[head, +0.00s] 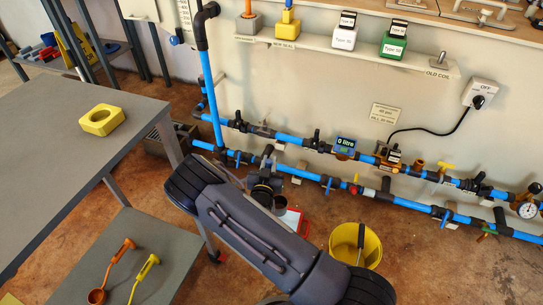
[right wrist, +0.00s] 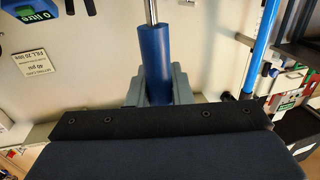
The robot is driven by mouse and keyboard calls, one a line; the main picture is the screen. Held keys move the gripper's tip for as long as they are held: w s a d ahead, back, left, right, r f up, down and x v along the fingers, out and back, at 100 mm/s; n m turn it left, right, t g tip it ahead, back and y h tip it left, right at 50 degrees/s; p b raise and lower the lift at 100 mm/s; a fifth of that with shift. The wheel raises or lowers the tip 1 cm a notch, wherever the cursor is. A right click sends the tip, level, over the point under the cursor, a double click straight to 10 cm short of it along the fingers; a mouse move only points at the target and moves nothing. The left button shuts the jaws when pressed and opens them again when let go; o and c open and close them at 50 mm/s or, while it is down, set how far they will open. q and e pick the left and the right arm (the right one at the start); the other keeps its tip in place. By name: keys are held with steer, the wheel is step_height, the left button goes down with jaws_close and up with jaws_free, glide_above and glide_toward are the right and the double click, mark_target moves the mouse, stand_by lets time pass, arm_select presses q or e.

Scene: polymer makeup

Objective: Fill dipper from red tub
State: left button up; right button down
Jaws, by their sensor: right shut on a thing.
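My right gripper (head: 266,182) reaches in from the lower right, pointing at the pipe wall. In the right wrist view it is shut on the blue handle (right wrist: 152,65) of a dipper, with a metal rod running up from the handle. A small dark cup (head: 280,204) shows just past the gripper in the head view; it looks like the dipper's cup, but its contents cannot be seen. A red tub (head: 301,224) with a pale inside stands on the floor below and behind it, partly hidden by my right arm. My left gripper is not in view.
A yellow bucket (head: 373,248) with a dark handle in it stands right of my arm. Orange (head: 113,257) and yellow (head: 144,272) dippers lie on the low shelf. A grey table (head: 60,130) bears a yellow block (head: 101,119). Blue pipes (head: 291,138) run along the wall.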

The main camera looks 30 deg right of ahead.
stand_by(0.3)
steer(key=shift+s+a, duration=0.15)
steer(key=shift+f+b, duration=0.4)
steer(key=shift+b, duration=0.15)
step_height(320, 180, down, 5)
steer(key=b, duration=0.5)
steer(key=shift+f, duration=0.1)
step_height(320, 180, down, 9)
steer(key=shift+b, duration=0.45)
stand_by(2.0)
steer(key=shift+r+p, duration=3.25)
steer(key=shift+r, duration=1.85)
